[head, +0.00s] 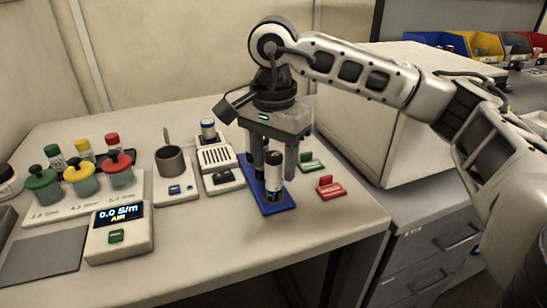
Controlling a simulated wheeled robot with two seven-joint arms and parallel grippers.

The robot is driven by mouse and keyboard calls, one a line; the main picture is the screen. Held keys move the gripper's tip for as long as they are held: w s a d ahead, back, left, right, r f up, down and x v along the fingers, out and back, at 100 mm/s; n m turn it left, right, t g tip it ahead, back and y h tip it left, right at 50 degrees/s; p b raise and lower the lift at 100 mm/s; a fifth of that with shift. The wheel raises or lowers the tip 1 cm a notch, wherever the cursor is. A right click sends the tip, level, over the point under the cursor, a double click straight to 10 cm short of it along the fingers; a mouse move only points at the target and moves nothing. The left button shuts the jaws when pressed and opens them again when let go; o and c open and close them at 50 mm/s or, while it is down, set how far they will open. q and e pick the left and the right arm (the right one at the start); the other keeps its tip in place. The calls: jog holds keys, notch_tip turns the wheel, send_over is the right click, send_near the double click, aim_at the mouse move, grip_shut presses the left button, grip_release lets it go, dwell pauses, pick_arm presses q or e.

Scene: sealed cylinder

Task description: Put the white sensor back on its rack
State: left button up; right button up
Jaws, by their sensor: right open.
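A white cylinder (273,182) with a dark top and a dark lower end, which looks like the white sensor, stands upright at the blue plate (279,207). My right gripper (274,170) points down over the blue plate, its open fingers on either side of the cylinder's upper part. I cannot tell whether either finger touches it. Which piece is the sensor's rack is not clear. A red holder (331,188) and a green holder (311,162) sit to the right of the plate, both empty-looking. My left gripper is out of view.
A meter (118,236) reads 0.0 S/m AIR at the front left. Lidded jars, such as the yellow-topped one (79,176), stand behind it. A dark cup (170,160) and a slotted white unit (216,160) stand left of the plate. The table front is clear.

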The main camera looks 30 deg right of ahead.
pick_arm(q)
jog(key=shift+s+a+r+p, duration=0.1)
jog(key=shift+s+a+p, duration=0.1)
jog(key=shift+p, duration=0.8)
pick_arm(e)
notch_tip(320, 180, up, 12)
jog(key=shift+r, duration=0.2)
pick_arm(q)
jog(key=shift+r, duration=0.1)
